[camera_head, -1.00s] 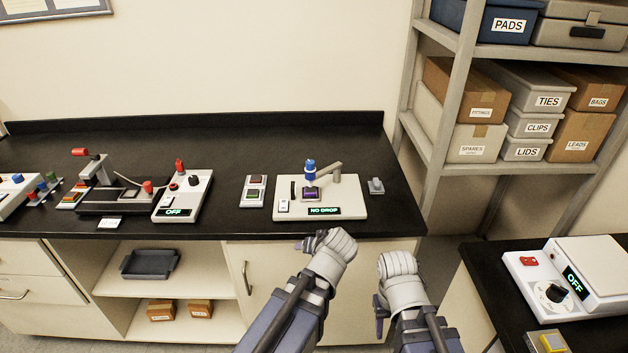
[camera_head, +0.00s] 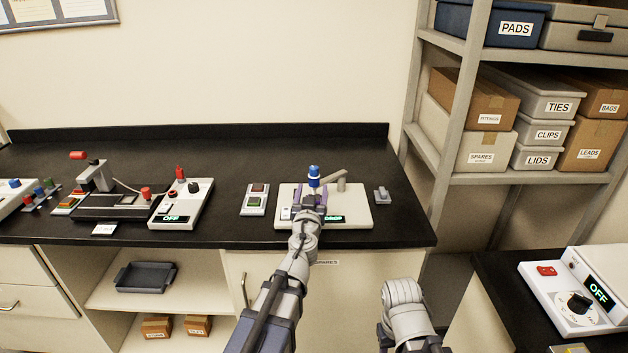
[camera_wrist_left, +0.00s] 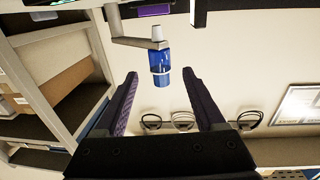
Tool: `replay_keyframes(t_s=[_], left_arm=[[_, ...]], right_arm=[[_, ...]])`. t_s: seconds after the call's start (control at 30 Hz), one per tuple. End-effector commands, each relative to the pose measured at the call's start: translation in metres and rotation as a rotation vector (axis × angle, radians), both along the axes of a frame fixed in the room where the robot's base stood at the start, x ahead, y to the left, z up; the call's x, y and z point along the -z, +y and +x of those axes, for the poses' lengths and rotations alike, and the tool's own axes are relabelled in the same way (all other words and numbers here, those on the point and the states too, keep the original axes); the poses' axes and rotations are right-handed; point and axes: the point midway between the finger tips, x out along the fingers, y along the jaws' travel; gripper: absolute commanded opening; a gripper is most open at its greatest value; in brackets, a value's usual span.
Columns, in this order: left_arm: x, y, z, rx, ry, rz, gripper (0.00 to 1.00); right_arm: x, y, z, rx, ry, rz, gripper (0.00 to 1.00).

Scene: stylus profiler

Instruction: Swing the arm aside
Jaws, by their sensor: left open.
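The stylus profiler is a white base (camera_head: 352,213) on the black bench. A grey swing arm (camera_head: 332,178) reaches from a post on its right to a blue stylus head (camera_head: 314,178) over the base's middle. My left gripper (camera_head: 311,197) is open above the base's front, just before the blue head, and hides part of the display. In the left wrist view, the blue head (camera_wrist_left: 160,68) on the grey arm (camera_wrist_left: 138,42) shows between and beyond the open fingers (camera_wrist_left: 159,80), apart from both. My right arm's wrist (camera_head: 403,292) is low, before the bench; its jaws are not clear.
A two-button box (camera_head: 255,199) stands left of the base, and a small grey switch (camera_head: 382,195) right of it. Further left is another instrument reading OFF (camera_head: 181,204). A shelf unit (camera_head: 453,100) stands to the right. The bench behind the profiler is clear.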

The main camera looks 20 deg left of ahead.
Motion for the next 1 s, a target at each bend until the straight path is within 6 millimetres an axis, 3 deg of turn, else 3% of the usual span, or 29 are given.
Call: replay_keyframes(t_s=[0.4, 0.73, 1.0], left_arm=[[0.000, 0.012, 0.062, -0.002, 0.000, 0.000, 0.71], [0.000, 0.013, 0.066, -0.001, 0.000, 0.000, 0.71], [0.000, 0.013, 0.066, -0.001, 0.000, 0.000, 0.42]], right_arm=[[0.000, 0.000, 0.000, 0.000, 0.000, 0.000, 0.50], [0.000, 0.000, 0.000, 0.000, 0.000, 0.000, 0.50], [0.000, 0.000, 0.000, 0.000, 0.000, 0.000, 0.50]])
